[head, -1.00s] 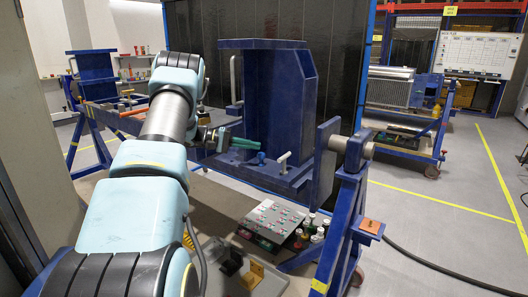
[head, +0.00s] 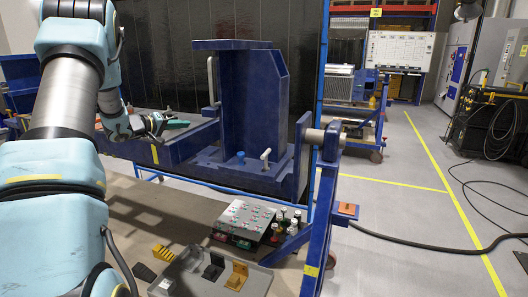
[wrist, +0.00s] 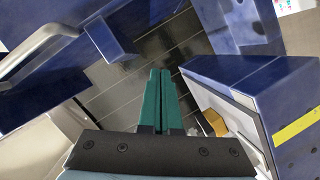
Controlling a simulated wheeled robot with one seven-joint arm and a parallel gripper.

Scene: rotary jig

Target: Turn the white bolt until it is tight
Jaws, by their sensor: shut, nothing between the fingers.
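The white bolt (head: 265,157), with a T-shaped head, stands upright on the base of the blue jig (head: 240,100) in the head view. A short blue bolt (head: 240,157) stands just left of it. My gripper (head: 178,124) has green fingers and is left of both bolts, clearly apart from them. In the wrist view the green fingers (wrist: 158,95) are shut together with nothing between them. I cannot make out the white bolt in the wrist view.
A light grey curved handle (head: 211,80) is on the jig's left side; a similar bar (wrist: 40,50) shows in the wrist view. A cable runs across the floor at right.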

